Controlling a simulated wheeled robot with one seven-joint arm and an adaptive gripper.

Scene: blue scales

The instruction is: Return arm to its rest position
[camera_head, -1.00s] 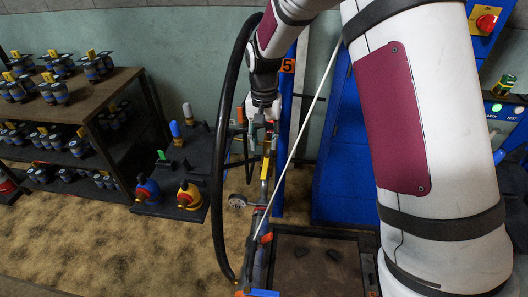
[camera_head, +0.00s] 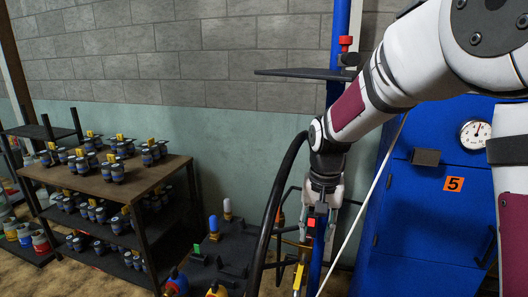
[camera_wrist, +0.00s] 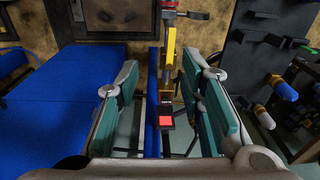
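My gripper (camera_head: 319,218) hangs fingers down beside the blue post in the head view, left of the blue cabinet. In the wrist view, my gripper (camera_wrist: 162,78) has its two teal-padded fingers well apart. A black piece with a red square (camera_wrist: 166,122) and a yellow part (camera_wrist: 171,55) show between and beyond the fingers, with gaps at both sides. The red square (camera_head: 311,222) also shows in front of my gripper in the head view. No object is gripped. My arm reaches in from the upper right, bent at the wrist.
The blue cabinet (camera_head: 420,215) with a gauge stands right of my gripper. A dark plate (camera_head: 305,73) juts above it. A black rack (camera_head: 228,245) with coloured pegs stands to the left. The brown shelf (camera_head: 110,188) holding several dark containers is farther left.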

